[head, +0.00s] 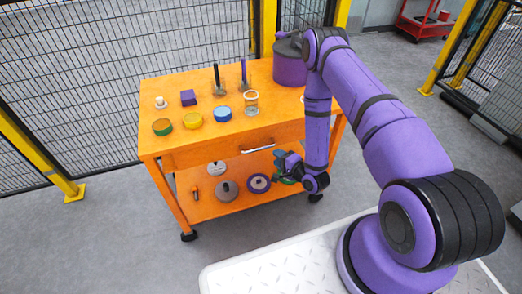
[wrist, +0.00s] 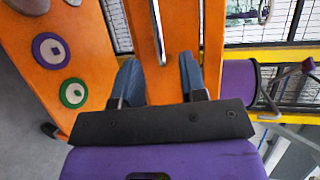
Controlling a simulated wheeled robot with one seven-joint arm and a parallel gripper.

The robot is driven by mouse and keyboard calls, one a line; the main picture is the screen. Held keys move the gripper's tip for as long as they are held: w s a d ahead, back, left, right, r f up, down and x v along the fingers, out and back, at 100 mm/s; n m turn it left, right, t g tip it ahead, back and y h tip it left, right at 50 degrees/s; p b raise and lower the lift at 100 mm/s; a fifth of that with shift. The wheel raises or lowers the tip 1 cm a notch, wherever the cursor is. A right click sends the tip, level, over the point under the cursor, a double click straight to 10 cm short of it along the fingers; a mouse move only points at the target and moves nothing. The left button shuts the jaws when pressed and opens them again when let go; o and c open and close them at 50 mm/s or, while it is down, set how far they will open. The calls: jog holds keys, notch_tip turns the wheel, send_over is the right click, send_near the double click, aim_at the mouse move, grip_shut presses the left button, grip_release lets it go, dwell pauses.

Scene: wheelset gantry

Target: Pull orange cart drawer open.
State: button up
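The orange cart (head: 180,92) stands in front of the fence in the head view. Its drawer front (head: 222,153), below the top, looks flush with the cart body, so the drawer appears shut. A silver bar handle (head: 257,149) is on the drawer front; it also shows in the wrist view (wrist: 157,25). My gripper (head: 280,160) is just below and right of the handle in the head view. In the wrist view my gripper's blue fingers (wrist: 160,72) are apart with nothing between them. The handle lies ahead, in line with the gap, and does not look gripped.
On the cart top are coloured discs (head: 193,120), a glass jar (head: 251,103) and a purple canister (head: 290,62). The lower shelf (head: 205,210) holds several wheel-like discs. A mesh fence (head: 75,75) with yellow posts stands behind. The floor left of the cart is clear.

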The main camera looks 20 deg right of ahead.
aim_at(261, 148)
jog(key=x, duration=1)
jog(key=shift+w+a+f, duration=0.1)
jog(key=shift+a+f, duration=0.1)
jog(key=shift+f, duration=0.1)
grip_shut()
